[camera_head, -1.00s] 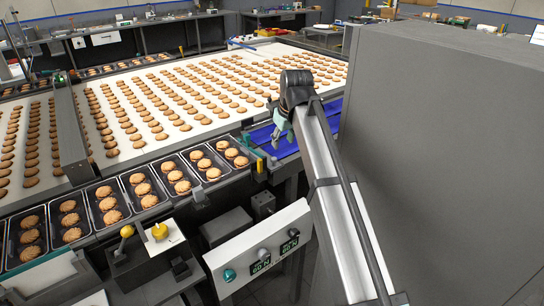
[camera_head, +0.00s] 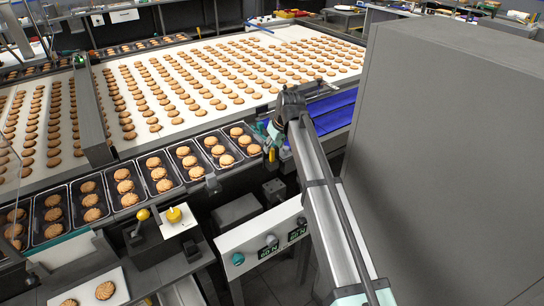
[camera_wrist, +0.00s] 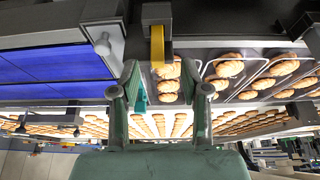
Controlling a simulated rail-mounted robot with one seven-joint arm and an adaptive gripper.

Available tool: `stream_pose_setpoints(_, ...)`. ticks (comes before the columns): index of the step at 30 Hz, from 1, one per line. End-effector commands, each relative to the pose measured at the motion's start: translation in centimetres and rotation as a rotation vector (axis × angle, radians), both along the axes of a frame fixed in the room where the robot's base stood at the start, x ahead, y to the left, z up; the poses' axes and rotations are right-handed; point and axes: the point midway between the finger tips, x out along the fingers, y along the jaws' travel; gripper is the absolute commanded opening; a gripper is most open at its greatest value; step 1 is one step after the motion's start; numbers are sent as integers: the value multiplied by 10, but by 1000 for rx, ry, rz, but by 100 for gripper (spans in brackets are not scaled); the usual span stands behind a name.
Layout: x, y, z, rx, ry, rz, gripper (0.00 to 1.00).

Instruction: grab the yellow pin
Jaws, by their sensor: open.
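The yellow pin (camera_head: 272,154) stands upright at the right end of the row of biscuit trays, beside the blue conveyor. In the wrist view the yellow pin (camera_wrist: 157,48) shows at the top centre, on a grey bracket. My gripper (camera_head: 274,132) is just behind the pin in the head view, close to it. In the wrist view my gripper (camera_wrist: 166,85) is open, its two fingers apart, with the pin beyond the tips and lined up between them, nearer the left finger. No contact with the pin shows.
Black trays of biscuits (camera_head: 174,182) run along the line's front edge, left of the pin. The blue conveyor (camera_head: 330,116) lies right of it. A tall grey cabinet (camera_head: 450,150) fills the right side. A control panel (camera_head: 262,238) and a yellow-knobbed lever (camera_head: 143,214) are in front.

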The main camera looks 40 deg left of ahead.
Motion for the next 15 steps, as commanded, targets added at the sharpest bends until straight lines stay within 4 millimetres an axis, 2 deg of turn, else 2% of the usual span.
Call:
stream_pose_setpoints(8, 2, 3, -11, -1, 0, 0, 46)
stream_pose_setpoints(15, 6, 11, -37, -1, 1, 0, 46)
